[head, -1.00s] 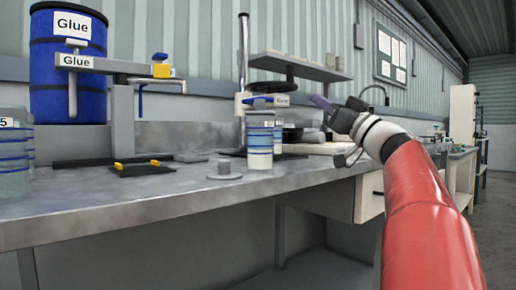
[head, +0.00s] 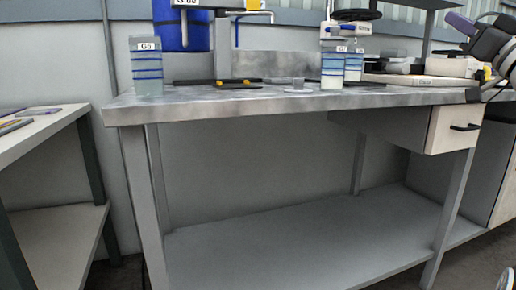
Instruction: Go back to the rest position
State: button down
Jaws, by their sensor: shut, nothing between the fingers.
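My gripper (head: 462,24) is at the upper right of the head view, raised above the right part of the metal workbench (head: 230,104). Its fingers are shut with nothing between them. It is apart from the bench and from the things on it. Part of my arm is cut off by the right edge of the picture.
A blue glue drum (head: 178,28) stands behind the bench. Containers with blue bands, one marked G5 (head: 147,70), stand on top with a pair near the middle (head: 333,64). A drawer (head: 452,128) hangs at right. A side table (head: 35,135) stands left. The lower shelf (head: 290,235) is bare.

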jog(key=s+a+f+m+g+h, duration=0.1)
jog(key=s+a+f+m+g, duration=0.2)
jog(key=a+f+g, duration=1.3)
jog(key=s+a+f+h, duration=0.2)
jog(key=s+f, duration=0.5)
jog(key=f, duration=0.4)
jog(key=s+a+f+m+g+h, duration=0.1)
jog(key=s+a+f+h, duration=0.15)
jog(key=s+f, duration=0.7)
jog(key=s+a+f+h, duration=0.2)
jog(key=s+f+h, duration=0.15)
jog(key=f, duration=1.05)
notch_tip(320, 180, up, 13)
jog(key=p, duration=1.3)
jog(key=shift+d+y, duration=0.2)
jog(key=shift+y, duration=0.2)
jog(key=c, duration=2.1)
grip_release()
jog(key=shift+s+r, duration=0.1)
